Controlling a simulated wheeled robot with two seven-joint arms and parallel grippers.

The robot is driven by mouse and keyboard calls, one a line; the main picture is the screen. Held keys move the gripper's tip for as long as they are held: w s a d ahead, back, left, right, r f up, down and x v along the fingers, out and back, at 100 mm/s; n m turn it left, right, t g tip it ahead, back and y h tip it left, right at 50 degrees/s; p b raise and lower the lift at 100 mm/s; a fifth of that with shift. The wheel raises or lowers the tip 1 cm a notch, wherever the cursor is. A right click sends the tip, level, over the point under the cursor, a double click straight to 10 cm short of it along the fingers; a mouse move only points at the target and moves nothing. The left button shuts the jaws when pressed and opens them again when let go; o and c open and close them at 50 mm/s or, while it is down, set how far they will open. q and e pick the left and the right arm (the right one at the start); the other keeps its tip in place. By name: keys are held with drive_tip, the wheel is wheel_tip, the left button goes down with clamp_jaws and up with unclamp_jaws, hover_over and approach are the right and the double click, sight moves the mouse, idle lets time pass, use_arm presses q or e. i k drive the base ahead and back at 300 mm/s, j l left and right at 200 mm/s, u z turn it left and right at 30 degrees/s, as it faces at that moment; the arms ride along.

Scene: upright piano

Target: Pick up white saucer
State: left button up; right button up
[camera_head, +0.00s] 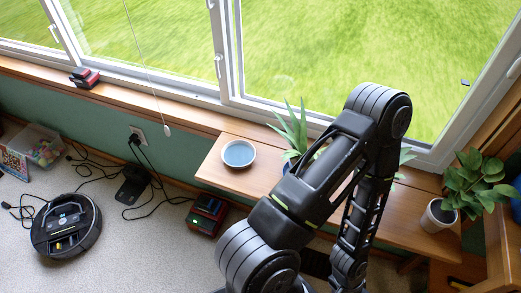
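A small round dish with a white rim and a blue-grey inside, which I take for the white saucer (239,154), lies on the left part of the wooden shelf (215,170) under the window. It looks empty, and nothing touches it. One of my arms rises from the bottom, bends at upper right and runs back down to the right of the dish. Neither of my grippers shows in the picture, so I cannot see their fingers.
A spiky plant (293,130) stands right of the dish, partly behind my arm. A potted leafy plant (438,216) stands at the shelf's right. A red-black device (207,214), a robot vacuum (66,226) and cables lie on the floor.

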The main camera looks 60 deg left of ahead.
sight(239, 154)
drive_tip(key=u, duration=2.45)
drive_tip(key=z, duration=0.4)
drive_tip(key=j+z, duration=0.2)
drive_tip(key=z, duration=0.3)
drive_tip(key=j+z, duration=0.25)
drive_tip(key=z, duration=0.2)
drive_tip(key=j+z, duration=0.2)
drive_tip(key=z, duration=0.3)
drive_tip(key=k+j+z, duration=0.1)
drive_tip(key=z, duration=0.4)
drive_tip(key=k+j+z, duration=0.25)
drive_tip(key=k+j, duration=0.25)
drive_tip(key=j, duration=0.15)
drive_tip(key=k+j+z, duration=0.25)
drive_tip(key=k+j, duration=0.3)
